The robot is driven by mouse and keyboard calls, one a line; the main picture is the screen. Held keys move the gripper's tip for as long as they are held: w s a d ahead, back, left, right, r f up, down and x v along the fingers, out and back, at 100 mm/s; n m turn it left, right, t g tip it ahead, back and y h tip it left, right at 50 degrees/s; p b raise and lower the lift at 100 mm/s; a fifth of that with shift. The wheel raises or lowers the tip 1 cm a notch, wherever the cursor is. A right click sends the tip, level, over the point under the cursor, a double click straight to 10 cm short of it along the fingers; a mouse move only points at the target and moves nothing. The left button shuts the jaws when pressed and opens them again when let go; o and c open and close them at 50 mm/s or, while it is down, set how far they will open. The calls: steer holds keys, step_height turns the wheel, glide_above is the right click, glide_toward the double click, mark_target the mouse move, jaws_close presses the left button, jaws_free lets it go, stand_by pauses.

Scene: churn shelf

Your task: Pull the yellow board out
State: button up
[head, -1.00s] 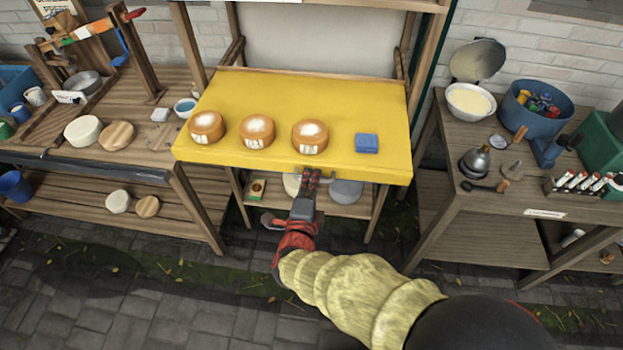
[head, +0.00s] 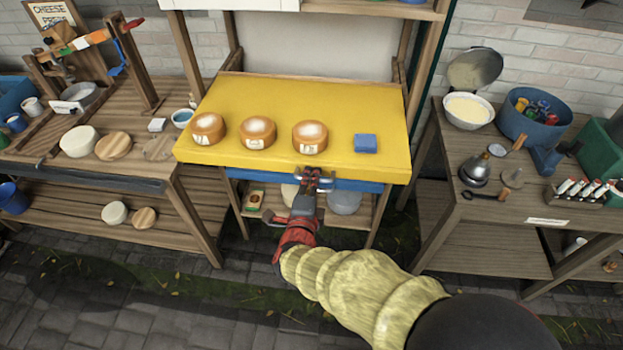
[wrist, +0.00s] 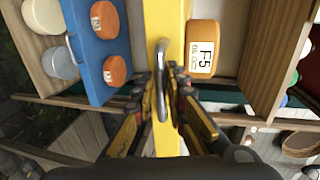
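The yellow board (head: 300,90) lies flat in the middle shelf, with its front edge and a metal bar handle toward me. In the wrist view the handle (wrist: 162,70) stands out from the yellow front edge (wrist: 166,20). My gripper (head: 312,178) is at this handle. Its fingers (wrist: 168,95) are close together on both sides of the bar and look shut on it. The fingers hide part of the handle.
A blue board (head: 362,186) shows just under the yellow one; in the wrist view orange wheels sit on this blue board (wrist: 90,50). Wooden tables stand left (head: 175,150) and right (head: 530,200), with gaps beside the shelf. The paved floor (head: 150,300) in front is clear.

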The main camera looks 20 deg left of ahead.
steer(key=v, duration=1.2)
stand_by(0.3)
